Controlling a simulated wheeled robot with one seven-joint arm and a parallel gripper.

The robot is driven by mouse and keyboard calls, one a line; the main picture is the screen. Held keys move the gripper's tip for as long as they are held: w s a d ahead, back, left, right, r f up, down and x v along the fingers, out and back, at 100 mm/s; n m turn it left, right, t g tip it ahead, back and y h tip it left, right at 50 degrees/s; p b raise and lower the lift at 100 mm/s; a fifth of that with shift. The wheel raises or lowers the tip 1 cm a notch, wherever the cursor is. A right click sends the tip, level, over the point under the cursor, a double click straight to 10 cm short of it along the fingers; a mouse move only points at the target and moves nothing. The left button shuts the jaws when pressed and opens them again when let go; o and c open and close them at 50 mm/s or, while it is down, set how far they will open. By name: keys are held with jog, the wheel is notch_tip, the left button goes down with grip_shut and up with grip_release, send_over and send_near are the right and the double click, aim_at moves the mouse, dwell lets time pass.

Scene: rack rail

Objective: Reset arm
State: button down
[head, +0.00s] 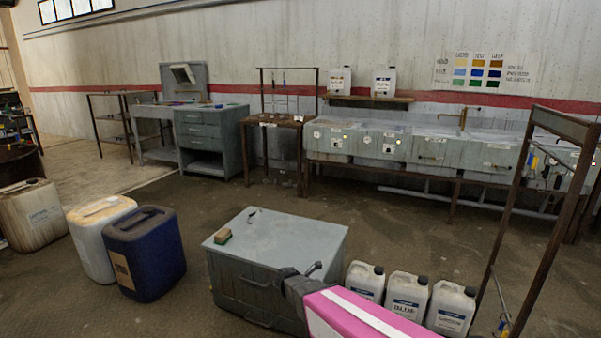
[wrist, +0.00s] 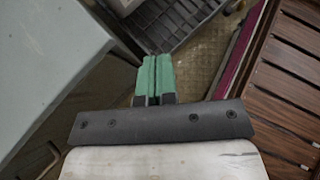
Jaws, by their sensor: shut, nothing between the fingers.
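My gripper (wrist: 158,60) shows in the wrist view with its two green fingers together and nothing between them. It hangs over open floor, with a pale grey flat surface at the left of that view. In the head view, a pink and white form with a dark jointed part at the lower middle overlaps the front right of the grey drawer cabinet (head: 285,236). My fingertips cannot be made out in the head view.
A blue canister (head: 147,255) and a white one (head: 92,235) stand left. Slatted brown boards (wrist: 285,90) lie right in the wrist view.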

jog(key=s+d+r+m+g+y, duration=0.2)
jog(key=s+d+r+m+y, duration=0.2)
jog(key=m, duration=0.8)
jog(key=s+d+r+m+g+y, duration=0.2)
jog(key=s+d+r+m+y, duration=0.3)
jog(key=m, duration=0.7)
jog(key=shift+s+d+m+g, duration=0.35)
jog(key=shift+s+d, duration=0.95)
jog(key=shift+d, duration=0.45)
